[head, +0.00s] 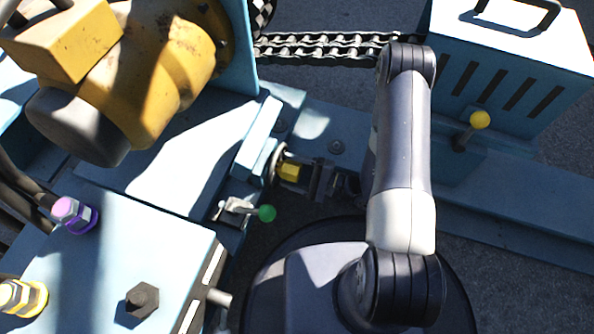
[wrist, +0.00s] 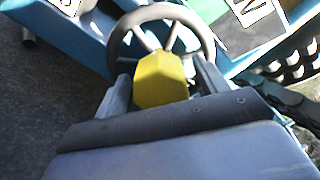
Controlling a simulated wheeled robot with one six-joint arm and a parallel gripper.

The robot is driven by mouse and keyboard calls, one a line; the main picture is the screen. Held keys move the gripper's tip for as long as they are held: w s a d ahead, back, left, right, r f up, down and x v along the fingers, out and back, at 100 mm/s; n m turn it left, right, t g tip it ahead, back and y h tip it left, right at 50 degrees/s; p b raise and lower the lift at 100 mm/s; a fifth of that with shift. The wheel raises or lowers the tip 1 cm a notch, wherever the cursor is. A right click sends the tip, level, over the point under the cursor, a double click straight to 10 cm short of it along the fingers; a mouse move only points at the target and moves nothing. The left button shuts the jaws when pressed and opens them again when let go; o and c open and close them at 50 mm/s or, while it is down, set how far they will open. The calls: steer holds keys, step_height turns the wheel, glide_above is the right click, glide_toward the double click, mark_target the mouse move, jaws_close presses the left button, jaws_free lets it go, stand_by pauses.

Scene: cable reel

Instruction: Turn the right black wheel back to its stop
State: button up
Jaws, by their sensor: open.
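A dark spoked wheel (wrist: 119,49) with a yellow faceted hub (wrist: 160,80) shows in the wrist view. In the head view the wheel (head: 276,160) is seen nearly edge-on, on the side of a blue block, its yellow hub (head: 289,171) facing my gripper (head: 307,176). In the wrist view my gripper (wrist: 161,70) is open, with one finger on each side of the hub. I cannot tell whether the fingers touch it. The palm hides the near side. No second such wheel is clearly seen.
A lever with a green ball (head: 267,213) sticks out just below the wheel. A lever with a yellow ball (head: 479,120) stands at the right by the slotted blue box (head: 520,70). A chain (head: 325,46) runs behind. A yellow motor (head: 150,80) is at upper left.

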steer(key=p+v, duration=0.3)
steer(key=v, duration=0.7)
steer(key=shift+d, duration=0.4)
steer(key=shift+s, duration=0.15)
